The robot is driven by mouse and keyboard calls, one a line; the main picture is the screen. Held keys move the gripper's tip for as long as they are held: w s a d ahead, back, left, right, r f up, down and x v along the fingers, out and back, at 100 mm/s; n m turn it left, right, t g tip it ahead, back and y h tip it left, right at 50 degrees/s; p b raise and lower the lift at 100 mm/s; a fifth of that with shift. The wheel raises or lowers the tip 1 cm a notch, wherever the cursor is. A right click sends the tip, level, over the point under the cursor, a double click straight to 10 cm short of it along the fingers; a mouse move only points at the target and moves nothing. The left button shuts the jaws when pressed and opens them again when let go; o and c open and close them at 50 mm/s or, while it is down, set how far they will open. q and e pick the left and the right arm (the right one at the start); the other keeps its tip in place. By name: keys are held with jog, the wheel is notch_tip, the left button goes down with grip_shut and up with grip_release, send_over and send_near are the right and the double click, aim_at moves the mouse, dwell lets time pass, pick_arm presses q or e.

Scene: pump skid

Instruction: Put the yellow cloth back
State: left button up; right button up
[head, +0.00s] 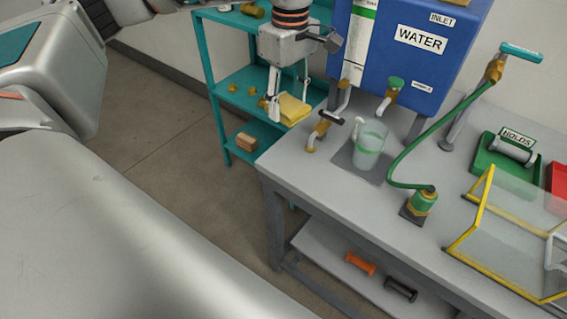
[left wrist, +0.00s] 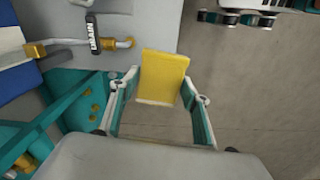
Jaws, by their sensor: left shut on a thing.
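The yellow cloth (head: 293,109) is a flat, folded block beside the teal shelf rack (head: 233,92) in the head view. My left gripper (head: 288,100) points down at it from above and is shut on it. In the left wrist view the yellow cloth (left wrist: 162,77) sits between the two fingers of my left gripper (left wrist: 160,92). In that view, floor shows around part of it. I cannot tell from the head view whether the cloth touches the shelf. My right gripper is not in view.
The grey workbench (head: 290,160) stands right of the rack, carrying a clear jug (head: 369,142), brass taps and a green hose (head: 410,150). A blue water tank (head: 410,60) rises behind. A brown block (head: 246,141) and small brass fittings lie on the shelves. Open floor lies left.

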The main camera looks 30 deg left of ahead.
pick_arm(q)
jog(key=n, duration=0.2)
jog(key=a+r+n, duration=0.1)
jog(key=r+n, duration=0.1)
jog(key=n, duration=0.1)
jog(key=shift+w+a+r+n+b, duration=0.15)
jog(key=shift+w+a+n+b, duration=0.15)
jog(key=shift+b, duration=0.05)
jog(key=shift+f, duration=0.25)
jog(key=b, duration=0.1)
send_over(283, 160)
notch_tip(283, 160, down, 14)
jog(key=shift+s+f, duration=0.1)
jog(key=shift+f, duration=2.5)
jog(key=shift+f, duration=0.2)
jog(key=o, duration=1.1)
